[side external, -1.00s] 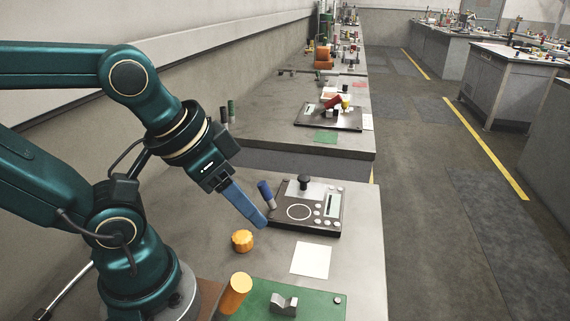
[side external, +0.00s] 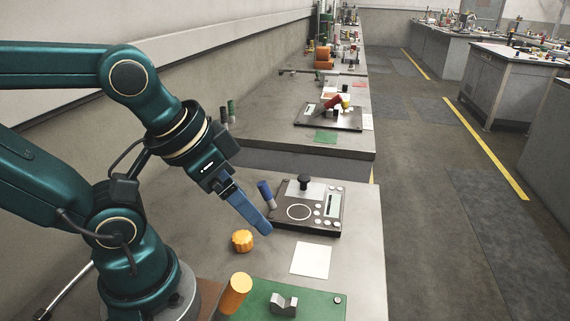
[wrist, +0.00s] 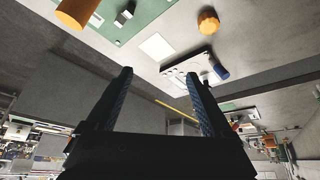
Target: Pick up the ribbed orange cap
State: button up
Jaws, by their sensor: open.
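The ribbed orange cap (side external: 242,240) sits on the grey bench top, left of the white square card. It also shows in the wrist view (wrist: 208,21), near the top edge. My gripper (side external: 266,229) is above the bench, to the right of the cap and apart from it, close to the dark control panel. In the wrist view my gripper (wrist: 160,78) has its two blue fingers wide apart with nothing between them.
The dark panel (side external: 330,222) with a black knob and a blue cylinder (side external: 266,194) stand behind the cap. A white card (side external: 311,260) lies to its right. An orange cylinder (side external: 235,294) and a green board (side external: 320,309) with a metal block are in front.

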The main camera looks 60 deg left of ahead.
aim_at(242, 235)
jog(key=w+f+m+g+y, duration=0.1)
jog(key=f+m+g+y, duration=0.1)
jog(key=f+m+y, duration=0.1)
jog(key=f+m+g+y, duration=0.2)
jog(key=f+m+y, duration=0.2)
jog(key=m+y, duration=0.2)
jog(key=w+f+m+g+y, duration=0.1)
jog(key=f+m+y, duration=0.3)
jog(key=m, duration=0.4)
jog(key=shift+w+a+g, duration=0.2)
jog(key=shift+w+g, duration=0.1)
jog(key=shift+g, duration=0.4)
jog(key=shift+s+f+m+y, duration=0.1)
jog(key=shift+f+m+y, duration=0.05)
jog(key=shift+m+y, duration=0.15)
jog(key=x, duration=0.6)
jog(key=shift+a+f, duration=0.1)
jog(key=shift+a, duration=0.1)
jog(key=shift+f+x, duration=0.2)
jog(key=shift+x, duration=1.15)
jog(key=shift+f+x, duration=0.2)
jog(key=shift+x, duration=1.1)
jog(key=shift+w+d, duration=0.15)
jog(key=shift+w, duration=0.15)
grip_shut()
